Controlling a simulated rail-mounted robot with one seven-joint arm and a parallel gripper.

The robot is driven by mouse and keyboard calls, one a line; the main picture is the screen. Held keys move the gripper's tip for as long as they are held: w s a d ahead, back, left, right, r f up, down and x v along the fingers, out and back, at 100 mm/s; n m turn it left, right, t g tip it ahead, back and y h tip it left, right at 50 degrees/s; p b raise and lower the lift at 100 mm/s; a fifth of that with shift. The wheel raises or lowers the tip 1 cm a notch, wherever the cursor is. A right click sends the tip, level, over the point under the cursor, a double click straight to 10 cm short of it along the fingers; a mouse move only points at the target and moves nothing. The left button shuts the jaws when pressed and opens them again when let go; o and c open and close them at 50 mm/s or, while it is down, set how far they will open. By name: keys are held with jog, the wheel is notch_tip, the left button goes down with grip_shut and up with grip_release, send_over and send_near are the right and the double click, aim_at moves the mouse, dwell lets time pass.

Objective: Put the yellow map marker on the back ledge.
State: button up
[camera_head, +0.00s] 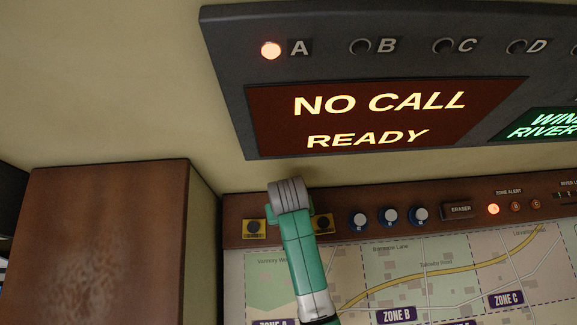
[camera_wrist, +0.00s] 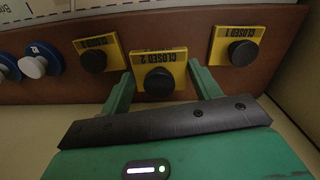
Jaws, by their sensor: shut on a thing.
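Three yellow square markers with black knobs show in the wrist view, where their lettering is upside down. My gripper (camera_wrist: 160,84) is shut on the middle one, the CLOSED 2 marker (camera_wrist: 146,57), with a green finger at either side. The CLOSED 1 marker (camera_wrist: 229,35) is to its right, and another yellow marker (camera_wrist: 90,44) to its left; both are on the brown back ledge (camera_wrist: 190,18). In the head view the ledge (camera_head: 370,192) runs above the map, and my arm hides the held marker. Whether the held marker touches the ledge I cannot tell.
Blue-and-white knobs (camera_head: 390,216) and an eraser (camera_head: 457,211) sit along the ledge to the right. The map board (camera_head: 420,275) lies in front. A brown cabinet (camera_head: 110,240) stands at the left. A dark display panel (camera_head: 370,110) overhangs the ledge.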

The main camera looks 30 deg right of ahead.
jog(key=shift+w+a, duration=0.15)
jog(key=shift+w, duration=0.6)
jog(key=shift+f, duration=1.85)
jog(key=o, duration=1)
jog(key=shift+s+f, duration=0.1)
notch_tip(320, 180, up, 12)
jog(key=shift+a+r+p, duration=0.15)
jog(key=shift+p, duration=0.3)
